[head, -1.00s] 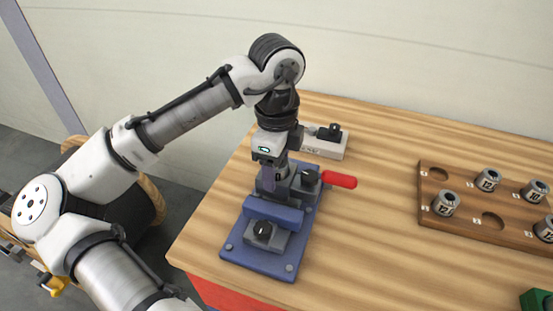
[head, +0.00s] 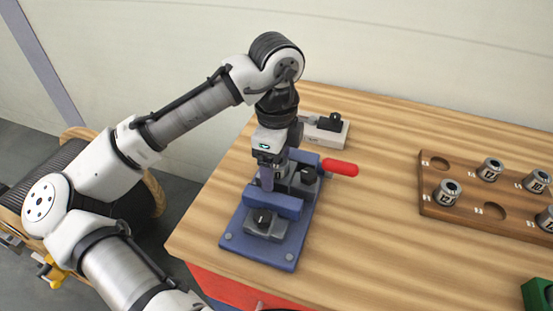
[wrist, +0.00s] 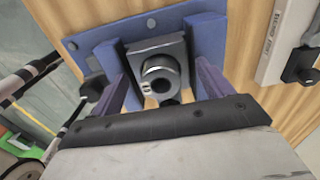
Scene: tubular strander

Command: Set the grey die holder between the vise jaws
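The grey die holder (wrist: 160,78), a short ring with a dark bore, shows in the wrist view in the blue vise (wrist: 205,28), against a dark block between the two blue jaws. In the head view the vise (head: 240,243) stands at the table's near left corner, and my gripper hides most of the holder. My gripper (head: 268,178) points down over the vise. In the wrist view its two purple fingers (wrist: 163,76) stand apart on either side of the holder, with visible gaps. Whether the holder rests fully on the vise floor I cannot tell.
The vise's red handle (head: 340,168) sticks out to the right. A pale block with a black knob (head: 325,130) stands behind. A wooden rack (head: 465,222) with several grey holders and empty recesses lies at right, near a green object (head: 538,294). The middle table is clear.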

